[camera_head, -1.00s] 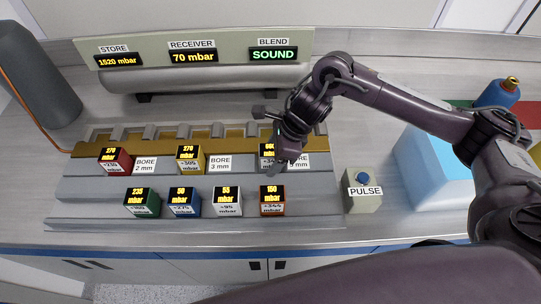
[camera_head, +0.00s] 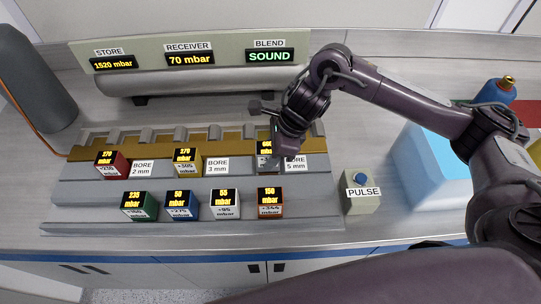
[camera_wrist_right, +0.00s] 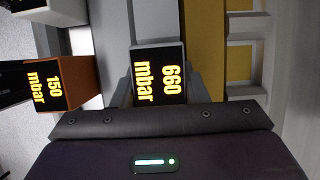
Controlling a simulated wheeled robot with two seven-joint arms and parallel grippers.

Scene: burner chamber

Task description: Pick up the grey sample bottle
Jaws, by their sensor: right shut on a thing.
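The grey sample bottle (camera_head: 264,148) is a small block with a black top reading 660 mbar. It stands at the right end of the back row, at the BORE 5 mm label. In the right wrist view its top (camera_wrist_right: 158,76) is close in front of the dark gripper edge. My right gripper (camera_head: 277,142) is at the bottle and shut on it, partly hiding its right side. The fingertips are hard to make out, and I cannot tell whether the bottle is clear of its seat. My left gripper is not in view.
A red bottle (camera_head: 112,164) and a yellow bottle (camera_head: 187,160) stand in the back row. Green, blue, white and orange (camera_head: 270,203) bottles stand in front. A PULSE button box (camera_head: 361,201) is to the right. The display panel (camera_head: 220,52) stands behind.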

